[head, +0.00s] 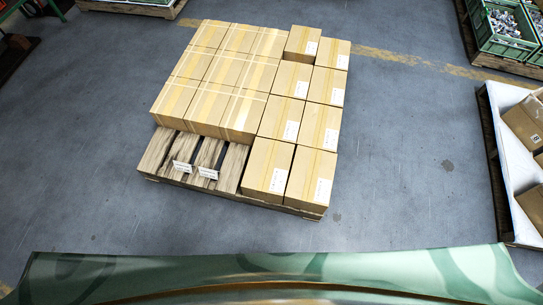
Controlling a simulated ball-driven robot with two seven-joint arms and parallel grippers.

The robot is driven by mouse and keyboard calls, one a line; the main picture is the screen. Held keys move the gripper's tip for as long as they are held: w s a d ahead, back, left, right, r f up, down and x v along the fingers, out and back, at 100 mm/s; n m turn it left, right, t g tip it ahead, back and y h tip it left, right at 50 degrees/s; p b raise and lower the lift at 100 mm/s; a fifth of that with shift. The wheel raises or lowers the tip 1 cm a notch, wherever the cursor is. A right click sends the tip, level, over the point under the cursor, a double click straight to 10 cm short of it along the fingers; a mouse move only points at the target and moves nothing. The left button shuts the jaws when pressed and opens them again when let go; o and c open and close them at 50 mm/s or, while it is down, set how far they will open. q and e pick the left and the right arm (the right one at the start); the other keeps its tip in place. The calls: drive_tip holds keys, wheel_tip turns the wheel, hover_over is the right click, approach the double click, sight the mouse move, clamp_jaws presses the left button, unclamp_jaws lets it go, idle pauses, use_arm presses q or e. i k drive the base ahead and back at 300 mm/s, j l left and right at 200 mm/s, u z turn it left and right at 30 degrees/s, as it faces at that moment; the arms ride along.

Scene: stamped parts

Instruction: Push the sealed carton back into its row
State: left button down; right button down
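Cardboard cartons stand in rows on a wooden pallet (152,160). The left block (208,66) is closely packed and crossed by pale straps or tape. The two right columns hold cartons with white labels. The far carton of the inner labelled column (302,38) shows part of its front face, with a gap before the carton in front of it (292,79). Two labelled cartons, an inner one (265,160) and an outer one (311,172), stand at the near right edge. I cannot tell for sure which carton is the sealed one. Neither gripper is in view.
The pallet's near left slats are bare, with two small white tags (182,167) on them. Green crates (503,32) of small parts stand at upper right. A white-lined pallet (510,150) with cartons is at right. Grey floor around the carton pallet is clear.

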sight(302, 45)
drive_tip(key=z, duration=0.25)
drive_tip(key=l+z, duration=1.05)
drive_tip(key=i+l+z, duration=0.1)
drive_tip(key=i+l, duration=0.85)
drive_tip(key=i+u, duration=0.4)
drive_tip(key=i, duration=0.25)
drive_tip(key=i+l+u, duration=0.25)
drive_tip(key=i+u, duration=0.15)
drive_tip(key=i, duration=0.3)
drive_tip(key=i+u, duration=0.1)
drive_tip(key=i, duration=2.4)
drive_tip(key=i+u, duration=0.2)
drive_tip(key=i, duration=0.4)
drive_tip(key=i+l+u, duration=0.2)
drive_tip(key=i, duration=0.45)
drive_tip(key=i+u, duration=0.25)
drive_tip(key=u, duration=0.15)
drive_tip(key=i+u, duration=0.25)
drive_tip(key=u, duration=0.2)
drive_tip(key=i+l+u, duration=0.1)
drive_tip(key=i+u, duration=0.15)
drive_tip(key=u, duration=0.15)
